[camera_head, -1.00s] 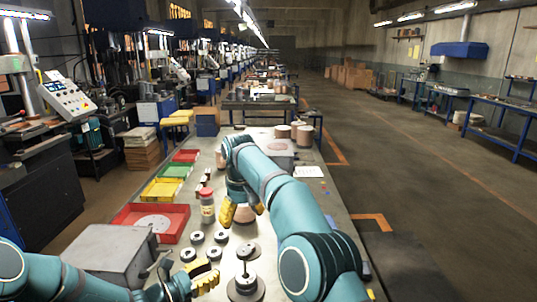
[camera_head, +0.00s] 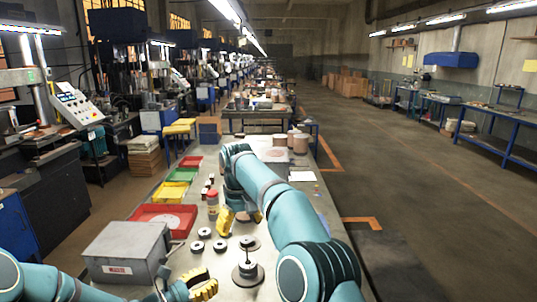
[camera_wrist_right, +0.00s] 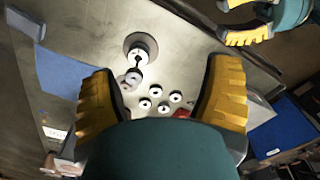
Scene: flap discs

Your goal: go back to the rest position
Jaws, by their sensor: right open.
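My left gripper (camera_head: 188,289) is low in the head view, over the near end of the bench, its yellow fingers apart and empty. It also shows at the top right of the right wrist view (camera_wrist_right: 246,20). My right gripper (camera_head: 237,217) hangs over the bench beside the red-capped bottle (camera_head: 212,203), partly hidden by its own arm. In the right wrist view its two yellow fingers (camera_wrist_right: 163,98) are wide apart with nothing between them. Several small dark discs with pale centres (camera_head: 220,245) lie below, and a round stand with a post (camera_head: 248,270) is nearer.
A grey metal box (camera_head: 125,252) stands at the bench's near left. A red tray (camera_head: 185,212), a green tray (camera_head: 182,174) and a yellow tray run along the left edge. Copper-coloured cylinders (camera_head: 300,143) stand at the far end.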

